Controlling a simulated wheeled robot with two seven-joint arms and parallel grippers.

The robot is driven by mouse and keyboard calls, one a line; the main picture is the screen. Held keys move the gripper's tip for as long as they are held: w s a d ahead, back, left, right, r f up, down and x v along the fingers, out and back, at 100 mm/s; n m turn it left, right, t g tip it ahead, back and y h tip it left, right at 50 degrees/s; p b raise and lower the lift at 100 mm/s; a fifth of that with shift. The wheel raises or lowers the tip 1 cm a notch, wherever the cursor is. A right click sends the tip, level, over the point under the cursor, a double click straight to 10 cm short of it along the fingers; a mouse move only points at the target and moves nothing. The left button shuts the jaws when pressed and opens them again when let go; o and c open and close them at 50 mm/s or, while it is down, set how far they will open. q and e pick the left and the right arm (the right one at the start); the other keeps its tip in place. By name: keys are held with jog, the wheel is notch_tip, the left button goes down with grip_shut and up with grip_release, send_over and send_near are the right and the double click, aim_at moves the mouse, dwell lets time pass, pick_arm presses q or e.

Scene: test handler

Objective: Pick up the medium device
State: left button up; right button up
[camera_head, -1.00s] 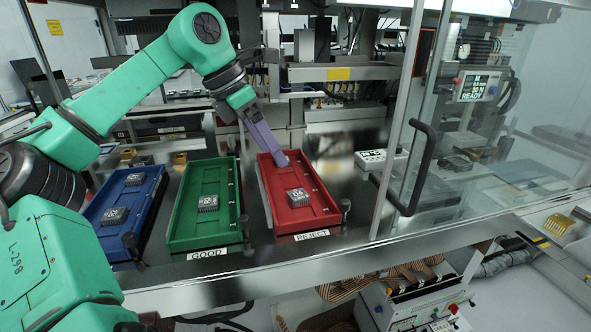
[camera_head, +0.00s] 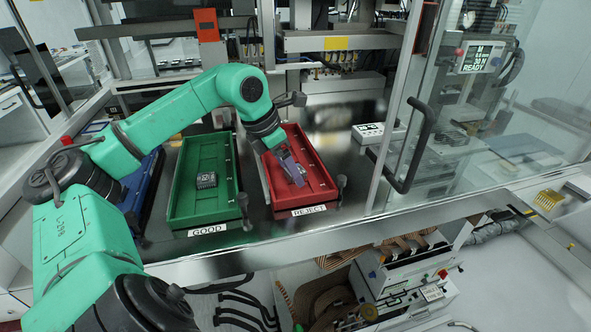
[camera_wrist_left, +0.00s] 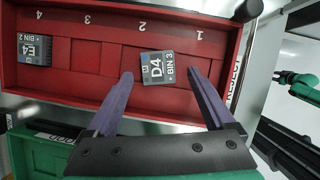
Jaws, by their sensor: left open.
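A dark square device marked D4 BIN 3 (camera_wrist_left: 156,68) lies in the red REJECT tray (camera_head: 318,166), beside the printed numbers 1 and 2 (camera_wrist_left: 142,27). My left gripper (camera_head: 298,182) reaches down over this tray from the left, its purple fingers pointing at the device. In the left wrist view the open left gripper (camera_wrist_left: 160,75) has one fingertip on each side of the D4 device, apart from it. A second device, marked E4 BIN 2 (camera_wrist_left: 34,50), lies at the tray's other end. My right gripper is not seen.
The green GOOD tray (camera_head: 188,205) stands left of the red one with a dark device (camera_head: 206,180) in it. A blue tray (camera_head: 150,172) is partly behind my arm. A glass door with a black handle (camera_head: 410,150) stands to the right. A white labelled block (camera_head: 372,132) lies behind.

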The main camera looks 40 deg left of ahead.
pick_arm(q)
jog(key=shift+a, duration=0.1)
jog(key=c, duration=1.3)
grip_shut()
jog(key=shift+r, duration=0.25)
notch_tip(320, 180, up, 8)
jog(key=p, duration=0.7)
jog(key=shift+a+f, duration=0.1)
jog(key=shift+f, duration=0.15)
notch_tip(320, 180, up, 11)
jog(key=b, duration=0.2)
send_over(287, 172)
jog(key=shift+r, duration=0.5)
